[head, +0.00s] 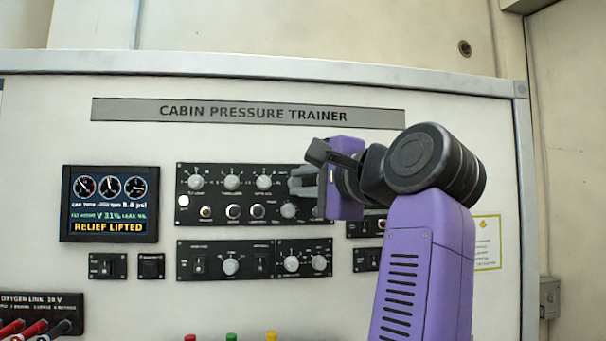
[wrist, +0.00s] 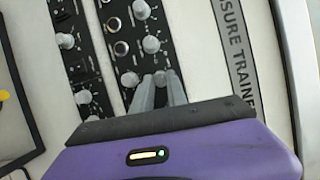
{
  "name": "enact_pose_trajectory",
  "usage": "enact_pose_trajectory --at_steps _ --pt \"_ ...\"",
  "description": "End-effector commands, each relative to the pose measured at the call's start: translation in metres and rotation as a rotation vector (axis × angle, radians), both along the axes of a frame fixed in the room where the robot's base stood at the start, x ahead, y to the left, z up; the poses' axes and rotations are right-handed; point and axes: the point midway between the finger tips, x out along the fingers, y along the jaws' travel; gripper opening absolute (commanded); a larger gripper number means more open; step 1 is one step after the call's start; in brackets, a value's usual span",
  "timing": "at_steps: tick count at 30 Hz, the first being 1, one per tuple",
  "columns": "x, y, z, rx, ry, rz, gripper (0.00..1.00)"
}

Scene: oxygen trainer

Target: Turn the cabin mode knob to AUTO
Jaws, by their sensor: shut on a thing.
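The upper black control panel (head: 217,221) has a row of grey knobs along its top. My gripper (head: 293,183) is at the right end of that row, its fingers shut around a grey knob. In the wrist view, my gripper (wrist: 165,88) has both fingertips on this knob (wrist: 160,74), which shows only in part between them. The knob's pointer direction and its printed labels are hidden or too small to read, so I cannot tell its setting or whether it is the cabin mode knob.
A smaller grey knob (head: 288,210) sits just below my fingers. A lower panel (head: 210,274) holds switches and more knobs. The display (head: 110,204) at left reads RELIEF LIFTED. Red, green and yellow parts (head: 231,337) stand at the bottom edge.

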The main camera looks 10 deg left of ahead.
Motion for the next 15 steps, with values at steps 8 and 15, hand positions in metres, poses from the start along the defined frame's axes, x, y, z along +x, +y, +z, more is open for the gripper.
enact_pose_trajectory --at_steps 8,15 --pt "0.0003 0.0009 0.0025 -0.2 -0.053 0.002 0.0" --pt "0.0002 0.0015 0.002 -0.304 -0.082 0.001 0.0"
